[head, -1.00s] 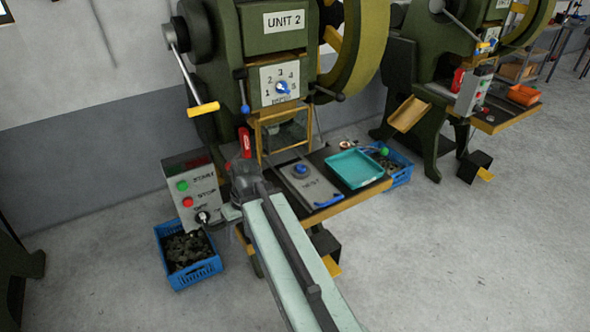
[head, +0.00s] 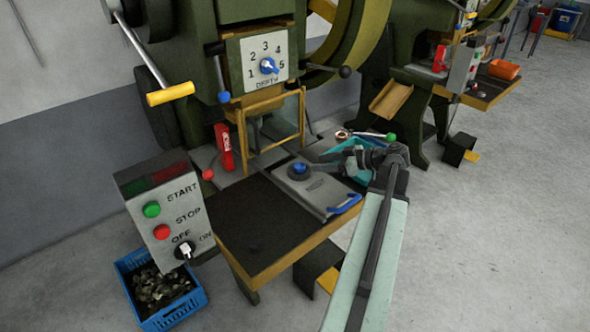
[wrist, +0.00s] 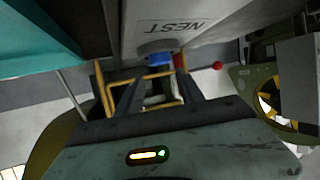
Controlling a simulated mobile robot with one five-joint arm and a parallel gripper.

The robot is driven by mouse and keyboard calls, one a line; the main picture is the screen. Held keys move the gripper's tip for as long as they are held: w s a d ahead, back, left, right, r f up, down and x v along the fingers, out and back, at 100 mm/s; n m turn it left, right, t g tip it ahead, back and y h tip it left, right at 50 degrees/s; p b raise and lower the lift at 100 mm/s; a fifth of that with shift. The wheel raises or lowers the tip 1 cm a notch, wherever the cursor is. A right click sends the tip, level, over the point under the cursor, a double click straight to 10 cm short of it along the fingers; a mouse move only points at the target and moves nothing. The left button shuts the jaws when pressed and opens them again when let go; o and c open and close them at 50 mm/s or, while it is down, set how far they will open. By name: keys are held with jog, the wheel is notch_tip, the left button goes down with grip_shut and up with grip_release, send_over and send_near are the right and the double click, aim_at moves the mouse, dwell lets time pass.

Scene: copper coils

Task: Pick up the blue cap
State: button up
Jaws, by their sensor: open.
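The blue cap (head: 300,168) sits on a dark round base on the grey NEST plate (head: 322,192). In the wrist view the picture is upside down, and the blue cap (wrist: 160,58) shows centrally beyond the fingertips. My gripper (head: 328,161) is just right of the cap in the head view, at the end of my arm reaching in from the lower right. In the wrist view my gripper (wrist: 158,82) is open, its two dark fingers on either side of the line to the cap. Nothing is between them that I can make out.
The press with its yellow guard frame (head: 272,118) rises behind the plate. A red handle (head: 223,146) stands left of it. The teal tray (head: 358,176) lies right, partly hidden by my arm. A blue plate handle (head: 345,204) is in front. The dark table's left part is clear.

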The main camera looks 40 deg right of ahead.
aim_at(301, 166)
jog(key=b+x, duration=0.1)
jog(key=x, duration=0.3)
jog(key=b+x, duration=0.2)
jog(key=x, duration=0.1)
jog(key=shift+w+a+f, duration=0.2)
jog(key=shift+f, duration=0.2)
jog(key=shift+r, duration=0.1)
grip_shut()
